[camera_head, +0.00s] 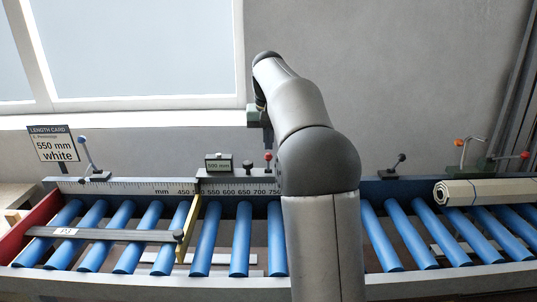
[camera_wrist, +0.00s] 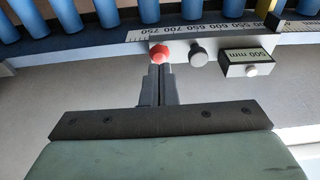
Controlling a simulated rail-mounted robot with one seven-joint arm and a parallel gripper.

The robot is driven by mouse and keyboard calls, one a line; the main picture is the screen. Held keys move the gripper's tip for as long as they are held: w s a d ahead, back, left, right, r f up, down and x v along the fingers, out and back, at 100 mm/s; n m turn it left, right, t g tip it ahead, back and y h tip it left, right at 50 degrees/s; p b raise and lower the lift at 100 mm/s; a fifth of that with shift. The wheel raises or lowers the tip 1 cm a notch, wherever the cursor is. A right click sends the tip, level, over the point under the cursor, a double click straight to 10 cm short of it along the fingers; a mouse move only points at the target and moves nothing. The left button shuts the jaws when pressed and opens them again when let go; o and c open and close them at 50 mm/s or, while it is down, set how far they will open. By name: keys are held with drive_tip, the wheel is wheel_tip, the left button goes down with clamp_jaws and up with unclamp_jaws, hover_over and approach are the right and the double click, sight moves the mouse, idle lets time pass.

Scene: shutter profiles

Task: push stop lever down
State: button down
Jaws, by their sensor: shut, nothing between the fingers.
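A lever with a red ball knob (camera_head: 267,156) stands on the grey stop carriage (camera_head: 235,179) behind the rollers; I take it as the stop lever. In the wrist view the red knob (camera_wrist: 161,53) lies just beyond the tips of my gripper (camera_wrist: 160,72), lined up with them. The fingers are together and empty. I cannot tell whether they touch the knob. In the head view my gripper (camera_head: 265,124) is above the knob, partly hidden by my arm. The lever's stem is mostly hidden in the wrist view.
A dark round knob (camera_wrist: 198,53) and a 500 mm display (camera_wrist: 251,63) sit beside the lever. A yellow stop plate (camera_head: 189,229) crosses the blue rollers. A blue-tipped lever (camera_head: 88,156) stands left, a black lever (camera_head: 394,165) right. The length card (camera_head: 53,144) reads 550 mm white.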

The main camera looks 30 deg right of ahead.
sight(268, 155)
drive_tip(key=shift+w+d+p, duration=0.3)
drive_tip(key=shift+w+p, duration=0.35)
drive_tip(key=shift+p, duration=0.2)
drive_tip(key=shift+w+d+p, duration=0.3)
drive_tip(key=shift+w+p, duration=0.3)
drive_tip(key=shift+p, duration=0.25)
drive_tip(key=shift+f, duration=0.1)
drive_tip(key=shift+f+b, duration=0.8)
drive_tip(key=shift+f, duration=0.25)
drive_tip(key=shift+s+a+f+b, duration=0.2)
drive_tip(key=shift+s+a+b, duration=0.15)
drive_tip(key=shift+s+b, duration=0.4)
drive_tip(key=shift+s+a+f+b, duration=0.2)
drive_tip(key=shift+s+a+b, duration=0.1)
drive_tip(key=shift+s+b, duration=0.35)
drive_tip(key=shift+s+a+f+b, duration=0.2)
drive_tip(key=shift+s+a+b, duration=0.15)
drive_tip(key=shift+s+b, duration=0.4)
drive_tip(key=shift+w, duration=0.1)
